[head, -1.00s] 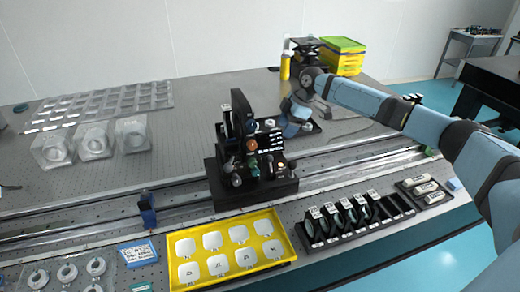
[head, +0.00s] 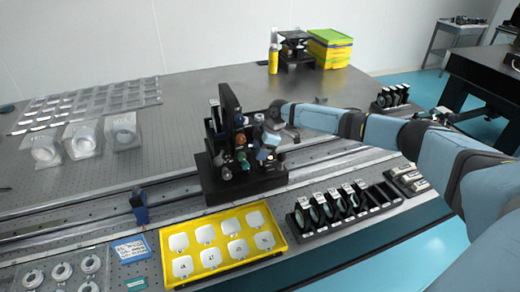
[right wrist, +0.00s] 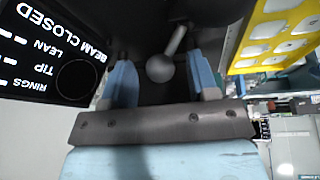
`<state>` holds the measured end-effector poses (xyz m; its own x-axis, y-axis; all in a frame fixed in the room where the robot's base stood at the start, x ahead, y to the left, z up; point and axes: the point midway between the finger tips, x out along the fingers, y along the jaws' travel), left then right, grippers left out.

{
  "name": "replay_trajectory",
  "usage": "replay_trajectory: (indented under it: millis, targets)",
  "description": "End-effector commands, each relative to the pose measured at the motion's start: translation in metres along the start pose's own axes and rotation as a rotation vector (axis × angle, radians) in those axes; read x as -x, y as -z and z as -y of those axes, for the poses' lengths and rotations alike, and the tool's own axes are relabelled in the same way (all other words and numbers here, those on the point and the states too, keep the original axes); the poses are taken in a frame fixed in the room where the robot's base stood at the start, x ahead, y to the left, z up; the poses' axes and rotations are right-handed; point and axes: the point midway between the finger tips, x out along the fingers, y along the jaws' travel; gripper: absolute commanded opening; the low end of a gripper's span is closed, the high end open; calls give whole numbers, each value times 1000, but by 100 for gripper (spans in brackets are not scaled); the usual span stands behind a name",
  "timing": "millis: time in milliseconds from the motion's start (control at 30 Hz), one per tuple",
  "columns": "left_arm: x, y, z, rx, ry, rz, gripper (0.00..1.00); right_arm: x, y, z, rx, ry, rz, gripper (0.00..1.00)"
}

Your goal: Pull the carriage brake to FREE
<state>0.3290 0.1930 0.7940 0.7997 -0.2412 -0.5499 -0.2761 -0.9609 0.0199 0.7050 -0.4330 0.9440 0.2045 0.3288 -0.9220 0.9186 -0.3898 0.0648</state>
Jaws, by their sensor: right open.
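The black carriage (head: 245,183) sits on the rail, with a tall dark plate and several coloured knobs on it. My right gripper (head: 268,146) is at the carriage's right side, and its fingertips are hard to make out in the head view. In the right wrist view my right gripper (right wrist: 163,82) is open, with two blue fingers apart. A grey ball-ended lever (right wrist: 160,68) shows between the fingers, with no clear contact. It may be the brake lever, but no FREE mark is readable. My left gripper is not in view.
A black panel (right wrist: 50,50) reading BEAM CLOSED, LEAN, TIP and RINGS is close to the fingers. A yellow tray (head: 280,245) of white pieces lies in front of the carriage, and a black rack (head: 299,226) of dark discs at front right.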

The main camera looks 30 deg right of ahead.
Motion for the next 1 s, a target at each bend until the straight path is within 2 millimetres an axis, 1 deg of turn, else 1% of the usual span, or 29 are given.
replay_trajectory:
  millis: [233, 267, 300, 367, 400, 433, 467, 767, 1000]
  targets:
    - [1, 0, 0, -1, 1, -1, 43, -1, 0, 0, 0, 0, 0, 54]
    - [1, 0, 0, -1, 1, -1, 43, -1, 0, 0, 0, 0, 0, 50]
    - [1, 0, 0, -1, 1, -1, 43, -1, 0, 0, 0, 0, 0, 40]
    - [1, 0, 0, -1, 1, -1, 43, -1, 0, 0, 0, 0, 0, 27]
    - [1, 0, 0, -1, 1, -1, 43, -1, 0, 0, 0, 0, 0, 17]
    - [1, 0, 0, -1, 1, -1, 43, -1, 0, 0, 0, 0, 0, 10]
    - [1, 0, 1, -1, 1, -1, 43, -1, 0, 0, 0, 0, 0, 6]
    - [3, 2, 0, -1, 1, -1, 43, 0, 0, 3, 10, -22, -3, 5]
    - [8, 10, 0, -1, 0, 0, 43, 4, 0, 11, 55, -130, -23, 5]
